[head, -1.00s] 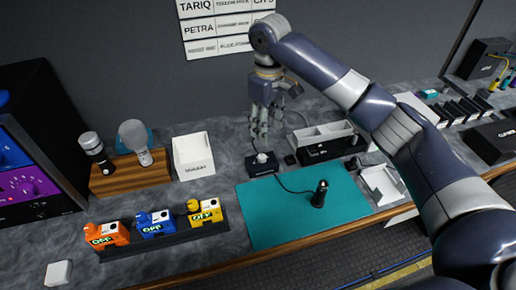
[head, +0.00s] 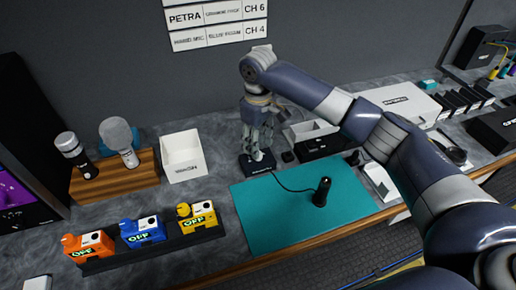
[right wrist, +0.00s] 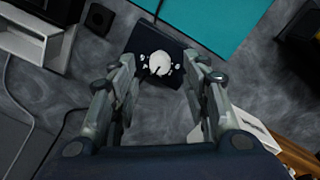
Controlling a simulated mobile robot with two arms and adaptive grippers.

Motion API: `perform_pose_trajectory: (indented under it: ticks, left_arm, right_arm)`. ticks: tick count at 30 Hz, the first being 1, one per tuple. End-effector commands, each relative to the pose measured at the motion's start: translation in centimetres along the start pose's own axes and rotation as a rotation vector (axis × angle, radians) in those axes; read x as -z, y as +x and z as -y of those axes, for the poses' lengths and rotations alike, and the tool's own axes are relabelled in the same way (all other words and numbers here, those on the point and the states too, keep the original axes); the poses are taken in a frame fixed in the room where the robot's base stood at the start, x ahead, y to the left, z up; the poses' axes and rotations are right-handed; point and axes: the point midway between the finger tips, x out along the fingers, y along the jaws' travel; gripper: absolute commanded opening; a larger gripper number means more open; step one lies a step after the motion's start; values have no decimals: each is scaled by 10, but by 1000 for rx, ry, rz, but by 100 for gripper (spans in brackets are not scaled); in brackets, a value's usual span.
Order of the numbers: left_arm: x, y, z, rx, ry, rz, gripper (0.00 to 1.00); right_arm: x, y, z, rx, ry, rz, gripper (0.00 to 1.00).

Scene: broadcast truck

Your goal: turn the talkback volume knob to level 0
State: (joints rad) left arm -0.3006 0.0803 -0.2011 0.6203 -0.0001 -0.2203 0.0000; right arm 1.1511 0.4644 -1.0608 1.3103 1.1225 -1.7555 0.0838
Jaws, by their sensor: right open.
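The talkback volume knob (right wrist: 158,63) is a round pale knob with a dark pointer line. It sits on a small dark box (right wrist: 146,38), and small white marks lie around it. In the head view the box (head: 247,169) stands at the back left corner of the teal mat, and the gripper mostly hides the knob. My right gripper (head: 258,153) points down right over the box. In the right wrist view its open fingers (right wrist: 162,68) stand left and right of the knob, with visible gaps. My left gripper is out of view.
The teal mat (head: 290,215) carries an upright black handheld device (head: 321,192) with a cable. A white bin (head: 182,157) stands left of the gripper, and a divided tray (head: 310,131) close on its right. Orange, blue and yellow boxes stand in front left.

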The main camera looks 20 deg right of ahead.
Motion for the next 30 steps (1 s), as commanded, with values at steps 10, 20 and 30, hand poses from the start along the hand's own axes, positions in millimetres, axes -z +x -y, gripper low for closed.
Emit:
perform_pose_trajectory:
  ticks: [10, 20, 30]
  left_arm:
    - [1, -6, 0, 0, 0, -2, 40]
    - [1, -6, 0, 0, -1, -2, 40]
    - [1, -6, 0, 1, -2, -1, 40]
  right_arm:
    - [0, 37, 0, -1, 0, -1, 43]
    - [0, 39, 0, 0, 0, -1, 32]
    - [0, 39, 0, 0, -2, 0, 0]
